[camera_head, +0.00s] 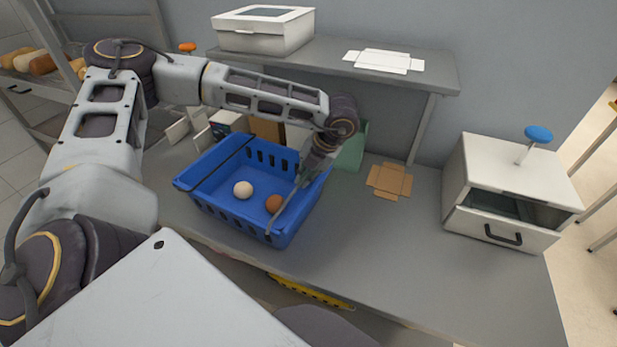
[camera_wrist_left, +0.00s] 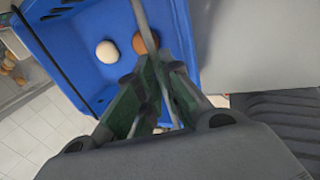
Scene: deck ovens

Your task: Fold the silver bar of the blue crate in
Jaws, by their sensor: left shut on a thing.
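The blue crate (camera_head: 215,205) stands on the grey worktop with a white ball-like item (camera_head: 243,189) and a brown one (camera_head: 274,203) inside. The crate also shows in the left wrist view (camera_wrist_left: 75,62). Its silver bar (camera_head: 287,212) runs along the crate's right side, and in the left wrist view the bar (camera_wrist_left: 143,17) passes between my fingers. My left gripper (camera_head: 311,172) is over the crate's right side, shut on the bar; its green-padded fingers (camera_wrist_left: 163,82) show in the wrist view. The bar's far end is hidden behind the gripper. My right gripper is out of view.
A shelf (camera_head: 430,68) above the back of the worktop holds a white box (camera_head: 265,38). A flat brown carton (camera_head: 390,181) lies right of the crate. A white drawer unit (camera_head: 500,228) stands farther right. The worktop (camera_head: 390,245) between is clear.

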